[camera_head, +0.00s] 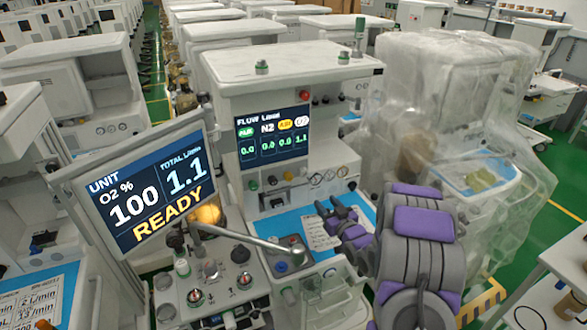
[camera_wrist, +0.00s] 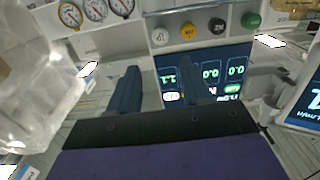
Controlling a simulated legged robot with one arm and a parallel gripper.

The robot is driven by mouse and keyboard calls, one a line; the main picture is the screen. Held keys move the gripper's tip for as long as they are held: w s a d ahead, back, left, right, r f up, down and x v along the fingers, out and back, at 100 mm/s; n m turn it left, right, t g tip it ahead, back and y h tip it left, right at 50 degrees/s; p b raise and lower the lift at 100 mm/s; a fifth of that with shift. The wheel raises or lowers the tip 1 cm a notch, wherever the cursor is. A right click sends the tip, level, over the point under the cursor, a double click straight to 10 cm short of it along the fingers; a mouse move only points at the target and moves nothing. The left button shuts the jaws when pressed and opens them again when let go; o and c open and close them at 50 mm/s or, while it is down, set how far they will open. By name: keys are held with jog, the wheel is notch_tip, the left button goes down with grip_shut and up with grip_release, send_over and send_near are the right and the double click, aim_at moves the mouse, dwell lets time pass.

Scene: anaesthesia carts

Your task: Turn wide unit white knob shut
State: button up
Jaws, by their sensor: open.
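The central unit (camera_head: 290,88) is a wide white cart with a flow screen (camera_head: 272,136) and a row of small coloured knobs below it. The white knob (camera_wrist: 160,36) is at the left end of that row in the wrist view, where the scene appears upside down. It is small at the row's right end in the head view (camera_head: 303,172). My gripper (camera_head: 332,207) is open and empty, in front of the panel and below the knob row, over the blue work surface. In the wrist view both fingers (camera_wrist: 160,80) stand apart from the knobs.
Yellow (camera_wrist: 188,31), black (camera_wrist: 217,26) and green (camera_wrist: 251,20) knobs share the row. Round gauges (camera_wrist: 96,9) sit beside it. A tilted monitor (camera_head: 145,190) reads READY. A plastic-wrapped machine (camera_head: 450,100) stands close on the right.

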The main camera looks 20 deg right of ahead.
aim_at(305, 175)
jog(key=w+b, duration=0.1)
jog(key=w, duration=0.7)
jog(key=w+b, duration=0.1)
jog(key=w, duration=0.7)
jog(key=shift+a+f, duration=0.1)
jog(key=shift+a, duration=0.1)
jog(key=shift+w, duration=0.8)
jog(key=shift+c, duration=0.2)
jog(key=c, duration=0.7)
